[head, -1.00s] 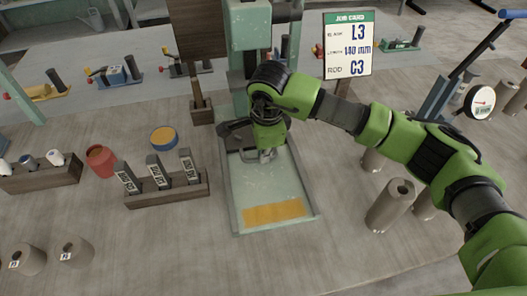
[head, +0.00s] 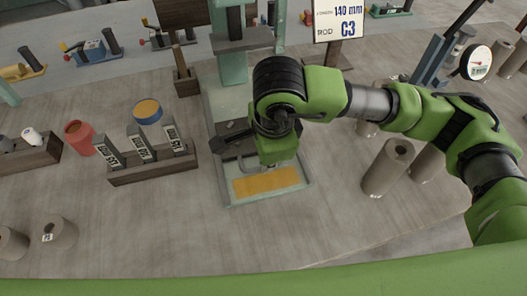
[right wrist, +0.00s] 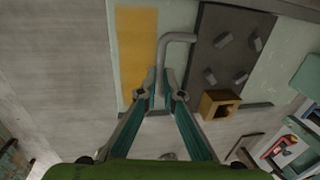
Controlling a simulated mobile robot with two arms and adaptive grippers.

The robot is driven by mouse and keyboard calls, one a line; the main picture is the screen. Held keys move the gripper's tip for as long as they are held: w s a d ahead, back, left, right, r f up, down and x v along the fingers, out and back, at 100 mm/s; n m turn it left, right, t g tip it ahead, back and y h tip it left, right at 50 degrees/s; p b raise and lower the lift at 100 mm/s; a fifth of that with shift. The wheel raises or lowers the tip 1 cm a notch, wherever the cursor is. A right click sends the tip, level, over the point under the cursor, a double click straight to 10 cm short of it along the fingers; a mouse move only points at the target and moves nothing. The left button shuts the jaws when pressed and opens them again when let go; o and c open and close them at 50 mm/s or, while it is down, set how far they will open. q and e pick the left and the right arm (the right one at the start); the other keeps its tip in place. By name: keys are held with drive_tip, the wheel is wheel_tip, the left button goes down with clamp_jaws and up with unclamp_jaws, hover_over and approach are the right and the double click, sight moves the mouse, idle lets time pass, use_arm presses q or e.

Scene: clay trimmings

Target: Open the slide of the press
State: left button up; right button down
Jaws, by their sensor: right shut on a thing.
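The press (head: 232,60) is a pale green upright frame with a flat bed whose front end carries an orange patch (head: 266,182). Its slide (head: 236,142) is a dark plate on the bed, partly hidden behind my right arm. In the right wrist view the slide (right wrist: 232,50) shows several grey studs and a bent grey handle (right wrist: 178,38). My right gripper (head: 282,166) is low over the bed, just behind the orange patch. In the wrist view its fingertips (right wrist: 162,94) are closed around the handle's end. My left gripper is not in view.
A rack (head: 150,171) with labelled blocks, a red jar (head: 80,138) and a yellow-topped tin (head: 147,111) stand left of the press. Clay cylinders (head: 388,168) stand to the right. A job card (head: 338,20) stands behind.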

drive_tip(key=c, duration=2.2)
unclamp_jaws()
drive_tip(key=shift+o, duration=0.2)
wheel_tip(320, 180, up, 12)
drive_tip(key=s, duration=0.2)
drive_tip(key=shift+d, duration=0.2)
drive_tip(key=shift+f, duration=0.15)
